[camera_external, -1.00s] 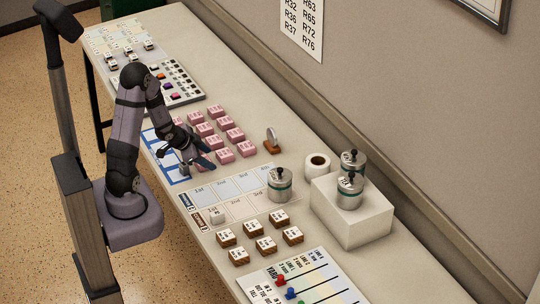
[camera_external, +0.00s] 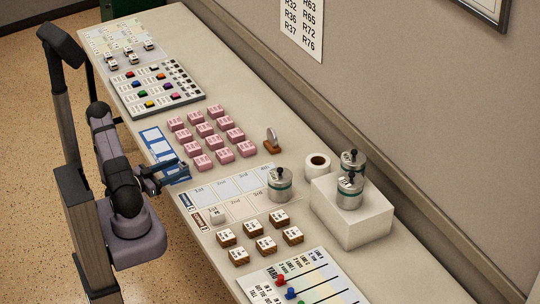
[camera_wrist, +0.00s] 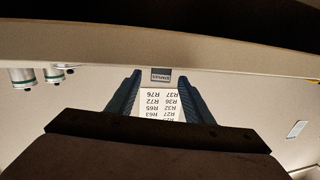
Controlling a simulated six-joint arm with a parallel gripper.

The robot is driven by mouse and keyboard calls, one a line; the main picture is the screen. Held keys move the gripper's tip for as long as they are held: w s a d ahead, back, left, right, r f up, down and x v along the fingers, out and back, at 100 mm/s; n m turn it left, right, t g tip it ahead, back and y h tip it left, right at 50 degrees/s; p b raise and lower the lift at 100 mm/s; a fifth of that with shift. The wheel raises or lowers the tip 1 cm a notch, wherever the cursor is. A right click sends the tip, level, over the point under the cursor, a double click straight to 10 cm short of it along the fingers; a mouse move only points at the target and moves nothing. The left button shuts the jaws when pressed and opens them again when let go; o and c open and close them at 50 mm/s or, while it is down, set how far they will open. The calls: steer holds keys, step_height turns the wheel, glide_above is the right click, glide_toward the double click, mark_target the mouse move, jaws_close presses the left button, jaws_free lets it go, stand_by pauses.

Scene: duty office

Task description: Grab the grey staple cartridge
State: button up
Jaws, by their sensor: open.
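My gripper (camera_external: 174,174) is open beside the blue-framed card (camera_external: 158,145) at the table's front edge. In the wrist view its two dark fingers (camera_wrist: 161,97) point toward the wall. A small grey block with a dark, upside-down label (camera_wrist: 160,75), which seems to read STAPLES, shows between the fingertips and looks like the staple cartridge. I cannot tell how far it is from the fingers, and no contact with them is clear. In the external view I cannot make out the cartridge; the gripper may hide it.
Several pink blocks (camera_external: 224,156) stand behind the card. A button tray (camera_external: 190,97) lies at the far left. Right are a numbered mat (camera_external: 245,184), wood-based blocks (camera_external: 265,246), and canisters (camera_external: 280,186), two of them on a white box (camera_external: 365,225).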

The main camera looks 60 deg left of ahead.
mark_target(181, 165)
steer(key=shift+s+n+t, duration=0.3)
steer(key=shift+s, duration=0.1)
steer(key=shift+r, duration=0.1)
steer(key=shift+w, duration=0.15)
steer(key=shift+w+a+p, duration=0.2)
steer(key=shift+w, duration=1)
steer(key=shift+w+a+p, duration=0.2)
steer(key=shift+w, duration=0.95)
steer(key=c, duration=1.1)
